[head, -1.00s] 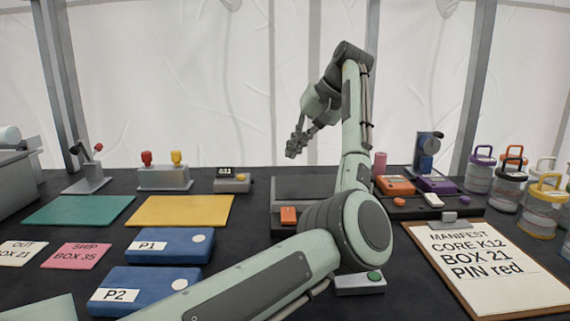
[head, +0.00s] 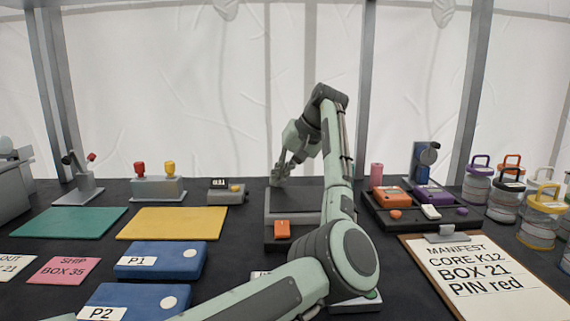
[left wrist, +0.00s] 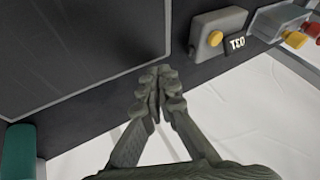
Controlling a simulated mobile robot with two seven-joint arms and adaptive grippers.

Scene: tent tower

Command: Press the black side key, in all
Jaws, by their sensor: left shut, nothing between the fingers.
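My left gripper (head: 279,174) is shut and empty, pointing down at the back edge of the dark flat-topped unit (head: 293,206). In the left wrist view its fingertips (left wrist: 158,88) meet in front of the unit's grey-rimmed dark panel (left wrist: 75,45). I cannot tell whether they touch it. A small grey counter box (head: 228,192) with a dark display and a yellow button stands left of the gripper; it also shows in the left wrist view (left wrist: 218,35). I cannot make out a black side key in either view. My right gripper is not in view.
A red-and-yellow-knob box (head: 158,188) and a lever stand (head: 84,183) are at the back left. Blue boxes (head: 162,258) and mats lie left. A tray (head: 415,221) of coloured devices, a clipboard (head: 488,275) and several lidded jars are right. My arm hides the middle.

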